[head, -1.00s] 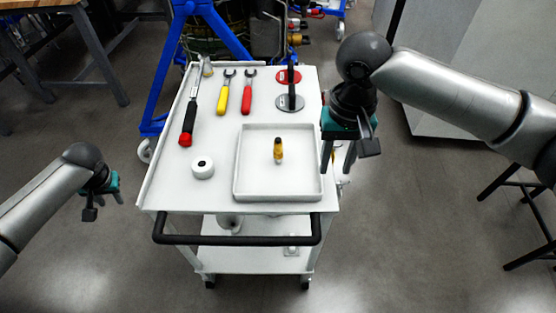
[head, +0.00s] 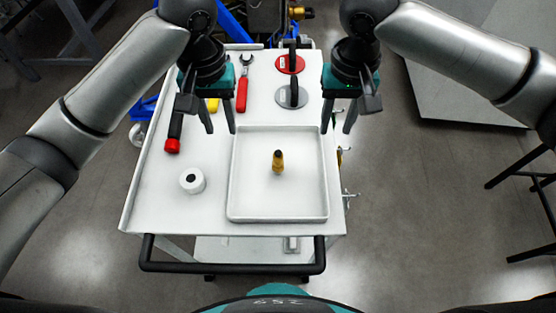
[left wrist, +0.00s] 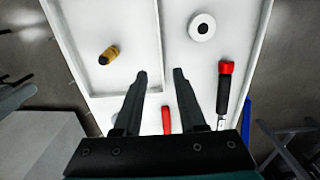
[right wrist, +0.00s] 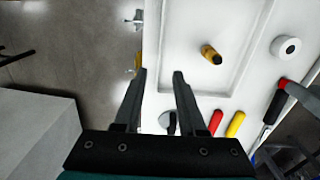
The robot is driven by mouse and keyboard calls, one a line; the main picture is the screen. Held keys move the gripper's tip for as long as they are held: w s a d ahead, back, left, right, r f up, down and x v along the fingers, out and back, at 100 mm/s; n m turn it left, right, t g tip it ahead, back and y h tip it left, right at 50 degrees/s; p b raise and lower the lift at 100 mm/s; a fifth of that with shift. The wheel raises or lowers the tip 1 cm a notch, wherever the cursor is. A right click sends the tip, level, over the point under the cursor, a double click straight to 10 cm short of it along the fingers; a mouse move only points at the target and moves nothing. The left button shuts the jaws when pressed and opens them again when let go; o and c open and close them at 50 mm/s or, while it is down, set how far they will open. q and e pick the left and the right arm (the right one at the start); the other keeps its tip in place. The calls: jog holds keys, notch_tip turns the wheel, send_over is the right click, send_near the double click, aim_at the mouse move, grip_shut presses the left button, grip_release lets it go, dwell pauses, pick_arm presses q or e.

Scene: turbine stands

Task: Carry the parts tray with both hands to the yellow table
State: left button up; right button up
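The white square parts tray (head: 278,217) lies on the white cart top, with a small yellow and black part (head: 278,161) standing inside it. My left gripper (head: 220,130) is open and empty above the tray's far left corner. My right gripper (head: 337,130) is open and empty above the far right corner. In the left wrist view the tray rim (left wrist: 104,92) passes by the open fingers (left wrist: 158,75). In the right wrist view the tray rim (right wrist: 215,94) also shows beside the open fingers (right wrist: 161,75). The yellow table is not in view.
On the cart (head: 150,210) are a white roll (head: 192,180), a red-and-black handled tool (head: 173,135), a red tool (head: 242,94), a partly hidden yellow tool (head: 212,105) and black-handled discs (head: 291,96). The cart's black handle (head: 230,268) is nearest me.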

aim_at(232, 166)
pick_arm(q)
notch_tip(232, 166, down, 15)
jog(key=shift+s+f, duration=0.1)
jog(key=shift+f, duration=0.05)
pick_arm(e)
notch_tip(232, 166, down, 15)
jog(key=shift+s+f, duration=0.1)
jog(key=shift+s, duration=0.05)
pick_arm(q)
grip_shut()
pick_arm(e)
grip_shut()
pick_arm(q)
jog(key=shift+a, duration=0.1)
dwell(0.9)
